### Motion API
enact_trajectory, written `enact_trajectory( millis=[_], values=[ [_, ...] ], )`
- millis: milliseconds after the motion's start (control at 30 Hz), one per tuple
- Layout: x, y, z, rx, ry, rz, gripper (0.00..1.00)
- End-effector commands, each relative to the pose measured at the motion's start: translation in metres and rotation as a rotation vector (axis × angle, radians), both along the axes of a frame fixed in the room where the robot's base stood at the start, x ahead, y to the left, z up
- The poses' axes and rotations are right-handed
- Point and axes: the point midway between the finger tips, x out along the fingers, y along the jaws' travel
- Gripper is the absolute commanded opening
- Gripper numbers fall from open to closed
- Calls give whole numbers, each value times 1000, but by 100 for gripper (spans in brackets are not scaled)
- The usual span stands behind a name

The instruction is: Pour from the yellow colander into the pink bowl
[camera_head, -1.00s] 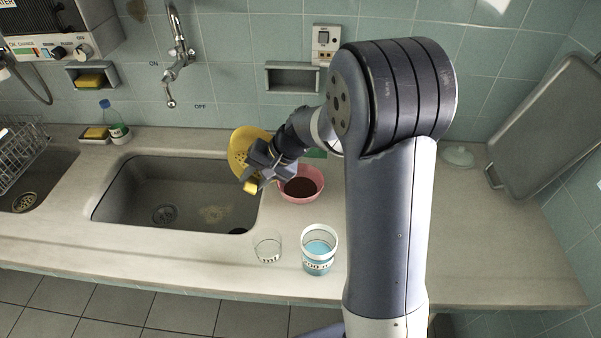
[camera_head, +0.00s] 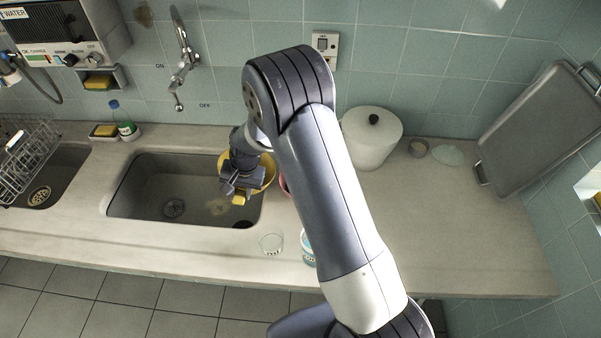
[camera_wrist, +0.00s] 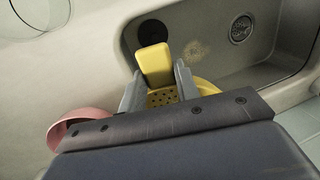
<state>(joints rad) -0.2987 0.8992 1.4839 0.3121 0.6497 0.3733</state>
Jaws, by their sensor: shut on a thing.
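The yellow colander (camera_head: 265,172) is held by my gripper (camera_head: 238,190) near the right end of the sink, mostly behind my wrist. In the wrist view, its yellow handle (camera_wrist: 154,64) sits between the two grey fingers of my gripper (camera_wrist: 158,85), and part of its holed body (camera_wrist: 163,97) shows below. My gripper is shut on the handle. The pink bowl (camera_head: 284,184) is just right of the colander, almost all hidden behind my arm. Its pink rim (camera_wrist: 62,122) shows at the left in the wrist view. What the colander and bowl hold cannot be seen now.
A clear glass (camera_head: 271,243) and a mostly hidden blue cup (camera_head: 307,248) stand at the counter's front. A white lidded canister (camera_head: 371,140) stands at the back right. The sink basin (camera_head: 150,190) lies left. A large tray (camera_head: 540,125) leans on the right wall.

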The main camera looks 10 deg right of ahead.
Motion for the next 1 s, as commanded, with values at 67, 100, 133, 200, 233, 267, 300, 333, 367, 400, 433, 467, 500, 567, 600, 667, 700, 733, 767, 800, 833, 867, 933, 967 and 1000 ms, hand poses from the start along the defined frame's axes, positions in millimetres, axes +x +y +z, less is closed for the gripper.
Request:
enact_trajectory(
  millis=[67,100,133,200,233,267,300,333,367,400,433,467,500,567,600,667,700,733,767,800,833,867,933,967,1000],
  values=[
    [1,6,-5,-34,10,4,0],
    [2,8,-8,-51,15,4,0],
    [3,10,-10,-62,19,5,0],
    [4,13,-12,-90,28,5,0],
    [4,14,-12,-103,32,5,0],
    [5,16,-13,-114,35,4,0],
    [6,17,-14,-129,39,3,0],
    [6,18,-14,-141,42,2,0],
    [6,20,-15,-151,47,3,0],
    [7,21,-15,-165,53,4,0],
    [7,22,-16,-175,55,3,0],
    [8,23,-16,-182,58,3,0],
    [8,24,-16,-193,61,2,0],
    [8,25,-17,-204,65,1,0],
    [8,25,-17,-210,67,1,0],
    [9,26,-17,-216,68,0,0],
    [9,26,-17,-218,68,-1,0],
    [9,26,-17,-219,68,-1,0],
    [9,26,-17,-219,68,-1,0],
    [9,26,-17,-220,68,-1,0],
    [9,26,-17,-219,68,-1,0],
    [9,26,-17,-219,68,-1,0],
    [9,26,-17,-219,68,-1,0],
    [9,26,-17,-218,69,0,0],
    [9,26,-17,-218,69,0,0]
  ],
)
